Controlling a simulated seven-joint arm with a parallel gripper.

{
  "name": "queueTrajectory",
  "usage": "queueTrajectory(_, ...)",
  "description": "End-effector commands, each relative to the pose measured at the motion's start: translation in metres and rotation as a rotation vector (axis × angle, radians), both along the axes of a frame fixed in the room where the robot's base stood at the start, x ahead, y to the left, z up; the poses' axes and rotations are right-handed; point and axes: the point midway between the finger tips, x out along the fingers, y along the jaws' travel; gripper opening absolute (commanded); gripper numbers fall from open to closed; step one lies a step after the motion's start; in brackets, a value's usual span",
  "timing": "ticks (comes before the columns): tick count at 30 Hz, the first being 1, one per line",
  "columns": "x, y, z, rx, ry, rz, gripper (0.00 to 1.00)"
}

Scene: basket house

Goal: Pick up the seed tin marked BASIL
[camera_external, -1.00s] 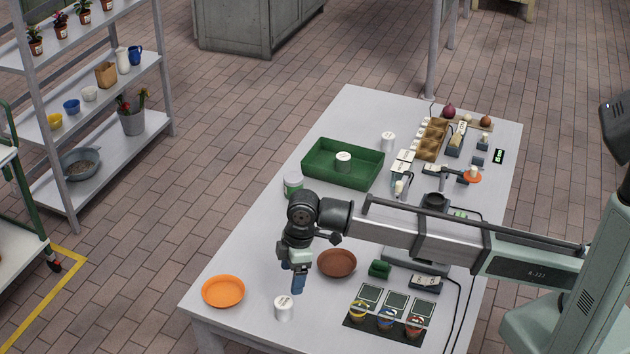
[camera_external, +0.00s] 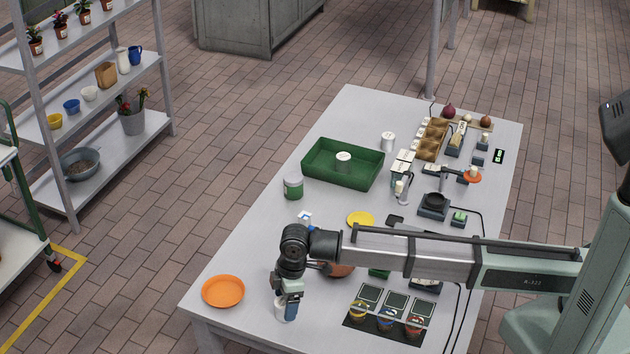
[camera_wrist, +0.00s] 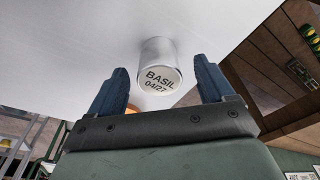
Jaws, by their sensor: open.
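The white seed tin marked BASIL (camera_wrist: 158,72) stands on the white table, and its lid label "BASIL 04/27" is readable in the wrist view. In the external view the tin (camera_external: 281,310) is partly hidden by my gripper (camera_external: 288,308). My gripper is open, and in the wrist view its two blue fingers (camera_wrist: 160,88) show on the left and right, with the tin in the gap between them and a little beyond the fingertips.
An orange dish (camera_external: 223,291) lies left of my gripper. A brown dish (camera_external: 341,270) is partly behind my arm. A green tray (camera_external: 315,173) holds another white tin (camera_external: 343,161). A dark mat with small pots (camera_external: 386,322) lies to the right.

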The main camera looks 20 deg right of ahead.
Motion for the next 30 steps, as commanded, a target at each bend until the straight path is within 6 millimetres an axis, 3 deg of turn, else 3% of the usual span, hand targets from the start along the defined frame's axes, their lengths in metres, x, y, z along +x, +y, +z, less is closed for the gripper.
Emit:
queueTrajectory(6, 0.001, 0.006, -0.027, -0.002, 0.001, 0.0, 0.81)
queueTrajectory(14, 0.002, 0.006, -0.031, 0.0, 0.0, 0.0, 0.81)
queueTrajectory(30, 0.002, 0.006, -0.031, 0.0, 0.0, 0.0, 0.32)
